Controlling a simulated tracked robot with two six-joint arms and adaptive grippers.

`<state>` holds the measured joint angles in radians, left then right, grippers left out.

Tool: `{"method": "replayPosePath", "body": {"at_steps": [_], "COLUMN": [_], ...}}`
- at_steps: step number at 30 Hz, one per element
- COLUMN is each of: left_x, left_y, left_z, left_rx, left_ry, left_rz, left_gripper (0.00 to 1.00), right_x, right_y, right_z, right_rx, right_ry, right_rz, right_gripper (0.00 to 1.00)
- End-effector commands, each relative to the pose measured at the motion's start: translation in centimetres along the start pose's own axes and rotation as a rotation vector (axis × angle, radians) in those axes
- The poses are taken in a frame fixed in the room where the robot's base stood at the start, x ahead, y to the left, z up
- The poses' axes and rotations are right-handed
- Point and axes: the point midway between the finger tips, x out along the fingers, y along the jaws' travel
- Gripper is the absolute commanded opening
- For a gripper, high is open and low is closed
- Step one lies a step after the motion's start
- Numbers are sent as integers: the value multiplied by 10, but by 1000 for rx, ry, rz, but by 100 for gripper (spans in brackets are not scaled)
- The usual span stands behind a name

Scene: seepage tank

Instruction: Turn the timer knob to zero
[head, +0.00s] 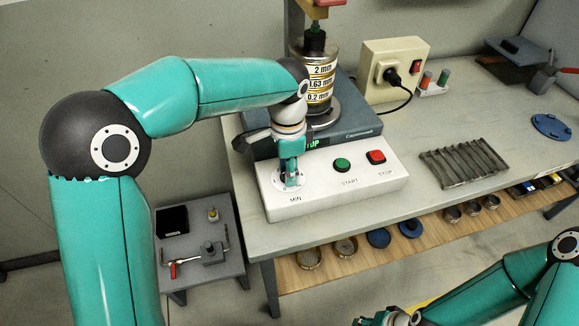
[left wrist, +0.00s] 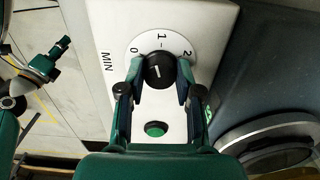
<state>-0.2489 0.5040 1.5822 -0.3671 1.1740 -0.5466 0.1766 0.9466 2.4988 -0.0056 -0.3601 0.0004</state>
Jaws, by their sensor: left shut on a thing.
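The timer knob (left wrist: 160,69) is black with a white line and sits on a white dial marked 0, 1 and 2 (left wrist: 161,40). Its line points roughly towards the 1 in the left wrist view. My left gripper (left wrist: 160,76) is shut on the knob, one finger on each side. In the head view my left gripper (head: 291,180) reaches down onto the left end of the white control box (head: 325,195), above the MIN label, and hides most of the knob. My right gripper (head: 384,319) is partly cut off at the bottom edge.
The green START button (head: 341,165) and red STOP button (head: 376,157) are right of the knob. A grey rack (head: 463,162) lies further right. A small side table (head: 222,275) stands at the left.

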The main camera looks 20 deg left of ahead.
Motion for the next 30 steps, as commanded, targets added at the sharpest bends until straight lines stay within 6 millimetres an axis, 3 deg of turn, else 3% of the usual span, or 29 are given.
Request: {"method": "replayPosePath", "body": {"at_steps": [18, 30], "left_x": [-3, -4], "left_y": [-4, -4], "left_z": [-1, -1], "left_rx": [-561, -759], "left_ry": [14, 17], "left_rz": [-11, -10], "left_gripper": [0, 0], "right_x": [-2, -1], "right_y": [-1, 0], "right_z": [0, 0], "right_rx": [0, 0], "right_ry": [0, 0], "right_rz": [0, 0], "right_gripper": [40, 40]}}
